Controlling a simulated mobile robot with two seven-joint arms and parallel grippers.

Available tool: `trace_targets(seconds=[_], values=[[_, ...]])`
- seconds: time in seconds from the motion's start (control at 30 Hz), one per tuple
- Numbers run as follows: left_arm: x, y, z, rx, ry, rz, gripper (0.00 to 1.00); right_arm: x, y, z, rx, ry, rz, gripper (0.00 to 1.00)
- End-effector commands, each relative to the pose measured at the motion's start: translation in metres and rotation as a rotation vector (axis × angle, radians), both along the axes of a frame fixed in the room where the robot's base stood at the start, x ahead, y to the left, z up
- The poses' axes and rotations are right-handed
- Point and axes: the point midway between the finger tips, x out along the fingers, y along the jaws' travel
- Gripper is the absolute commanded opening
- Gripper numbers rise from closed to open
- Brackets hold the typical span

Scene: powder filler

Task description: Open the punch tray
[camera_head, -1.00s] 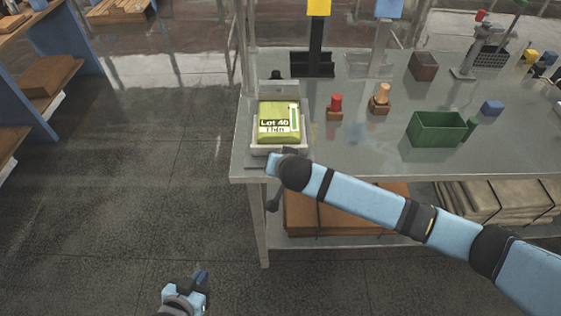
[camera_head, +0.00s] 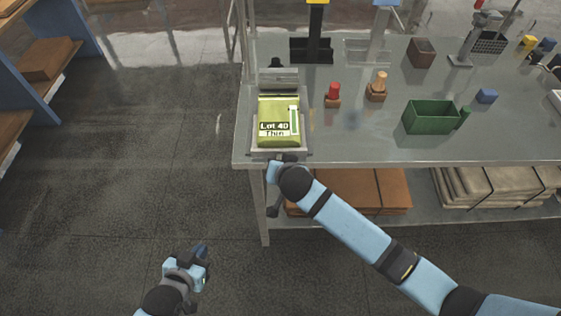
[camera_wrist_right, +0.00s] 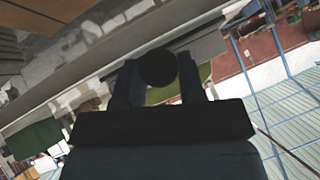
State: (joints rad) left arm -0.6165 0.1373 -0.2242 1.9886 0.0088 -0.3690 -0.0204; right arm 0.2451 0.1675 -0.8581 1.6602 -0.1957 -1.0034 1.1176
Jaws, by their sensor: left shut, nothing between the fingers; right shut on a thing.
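The punch tray (camera_head: 307,151), pale grey, sits at the front left corner of the table and reaches close to its front edge. A yellow-green block (camera_head: 278,108) labelled "Lot 40 Thin" lies on it. My right gripper (camera_head: 283,159) is at the tray's front, largely hidden by its own wrist. In the right wrist view it is shut on a dark round knob (camera_wrist_right: 158,67). My left gripper (camera_head: 202,251) is shut and empty, low over the floor, left of the table and apart from it.
A grey upright piece (camera_head: 278,76) stands behind the block. A red-topped stamp (camera_head: 333,94), an orange-topped stamp (camera_head: 377,87) and a green bin (camera_head: 431,117) stand to the right. The floor at left is clear.

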Motion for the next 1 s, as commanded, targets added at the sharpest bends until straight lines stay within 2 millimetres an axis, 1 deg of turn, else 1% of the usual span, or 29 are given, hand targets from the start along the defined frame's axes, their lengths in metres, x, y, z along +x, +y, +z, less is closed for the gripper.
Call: trace_targets(seconds=[0.07, 0.1, 0.13, 0.17, 0.43, 0.57, 0.67, 1.0], values=[[-0.001, 0.0, -0.001, 0.0, 0.002, 0.001, 0.0, 0.0, 0.002, 0.002, 0.004, -0.003, 0.003, 0.0], [-0.001, 0.0, -0.001, -0.001, 0.003, 0.0, 0.0, 0.0, 0.002, 0.001, 0.004, -0.003, 0.003, 0.38], [-0.001, -0.001, -0.001, -0.001, 0.003, 0.0, 0.0, 0.0, 0.002, 0.001, 0.004, -0.003, 0.003, 0.45], [-0.001, -0.001, -0.001, -0.001, 0.003, -0.001, 0.0, 0.0, 0.002, 0.001, 0.004, -0.003, 0.003, 0.47], [-0.002, -0.003, -0.001, -0.003, 0.005, -0.003, 0.0, 0.0, 0.0, 0.001, 0.001, -0.001, 0.0, 0.47], [-0.001, -0.003, -0.001, -0.005, 0.003, -0.003, 0.0, -0.008, -0.002, 0.007, 0.003, -0.001, 0.0, 0.47], [-0.001, -0.004, -0.002, -0.006, 0.003, -0.004, 0.0, -0.02, -0.006, 0.018, 0.003, 0.0, 0.001, 0.47], [-0.001, -0.004, -0.007, -0.007, 0.004, -0.005, 0.0, -0.074, -0.022, 0.069, 0.003, -0.001, 0.001, 0.47]])
